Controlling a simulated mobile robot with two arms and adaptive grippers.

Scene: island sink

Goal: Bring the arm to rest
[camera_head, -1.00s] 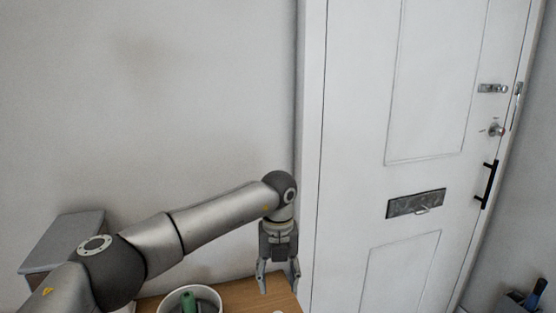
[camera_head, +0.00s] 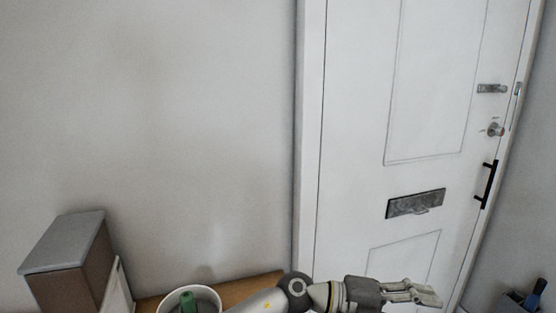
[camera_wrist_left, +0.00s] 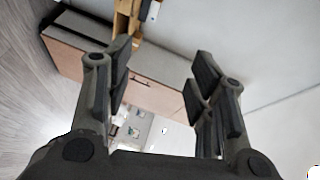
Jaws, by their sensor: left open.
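My left arm comes in low at the bottom of the head view. Its left gripper (camera_head: 418,292) points to the right in front of the lower part of the white door. In the left wrist view the two fingers of the left gripper (camera_wrist_left: 162,85) stand wide apart with nothing between them. Behind them are a cabinet (camera_wrist_left: 150,95) with a pinkish front and grey top, and a pale wall. My right gripper is in neither view.
A white pot (camera_head: 207,296) with a green object in it stands on a wooden surface (camera_head: 250,287). A brown box with a grey lid (camera_head: 65,243) is at the left. The door (camera_head: 345,120) has a black handle (camera_head: 487,184). A dark container (camera_head: 518,303) is at the lower right.

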